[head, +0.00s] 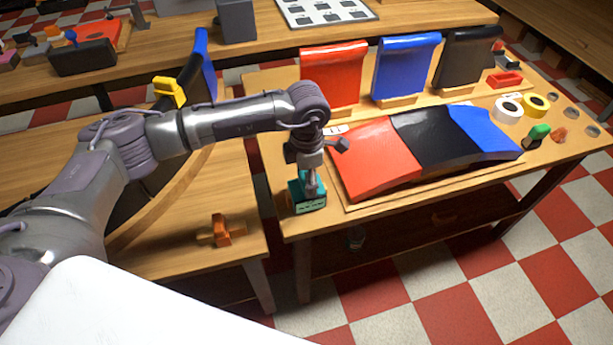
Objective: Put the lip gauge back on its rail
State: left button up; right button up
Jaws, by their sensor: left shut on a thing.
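My left gripper (312,178) points down at the left front corner of the right-hand table. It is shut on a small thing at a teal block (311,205). The block has a pale, marked front face, and the gripper hides its upper part. I cannot tell whether this block is the lip gauge or its rail, or whether it rests on the table. A yellow clip-like piece (168,92) sits on the dark curved duct lip (150,150) at left. My right gripper is out of view.
Red (374,157), black (437,136) and blue (482,131) curved panels lie right of my gripper. Upright panels stand behind them. An orange piece (221,232) lies on the left table. Tape rolls (509,110) and a green-handled item (538,134) are at far right.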

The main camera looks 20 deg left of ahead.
pick_arm(q)
jog(key=shift+f+b, duration=0.25)
jog(key=shift+b, duration=0.1)
dwell(0.4)
jog(key=o, duration=1.3)
jog(key=shift+o, duration=0.2)
notch_tip(320, 180, up, 12)
